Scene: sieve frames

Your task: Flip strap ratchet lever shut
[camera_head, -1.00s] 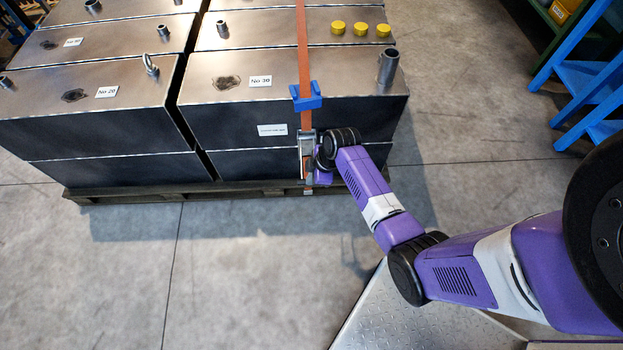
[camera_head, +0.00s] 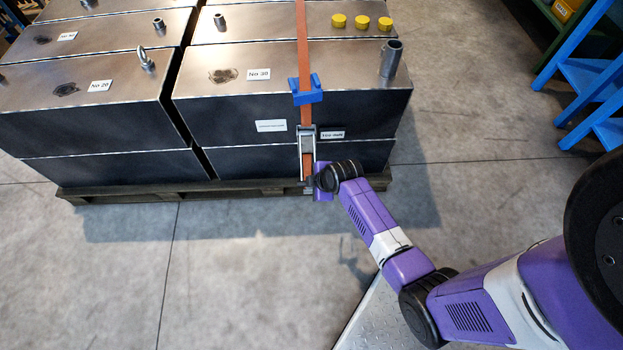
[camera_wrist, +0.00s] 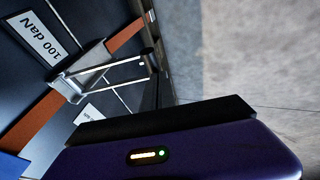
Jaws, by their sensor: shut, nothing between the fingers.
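The metal strap ratchet (camera_head: 307,133) sits on an orange strap (camera_head: 303,60) against the front face of the dark tank marked No 30. In the wrist view, the ratchet (camera_wrist: 72,86) shows at the left. Its lever (camera_wrist: 118,76) is a frame of two light bars that stands out from the tank face, with its outer end near thin dark parts at mid-frame. My gripper (camera_head: 313,182) is shut and empty, low in front of the tank beside the ratchet's lower end. The wrist view does not clearly show whether the fingertips touch the lever.
A blue corner protector (camera_head: 307,91) holds the strap at the tank's top edge. The tanks stand on a wooden pallet (camera_head: 130,197). Yellow caps (camera_head: 362,22) and a pipe stub (camera_head: 391,58) are on top. Blue steps (camera_head: 590,85) stand at right. The floor in front is clear.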

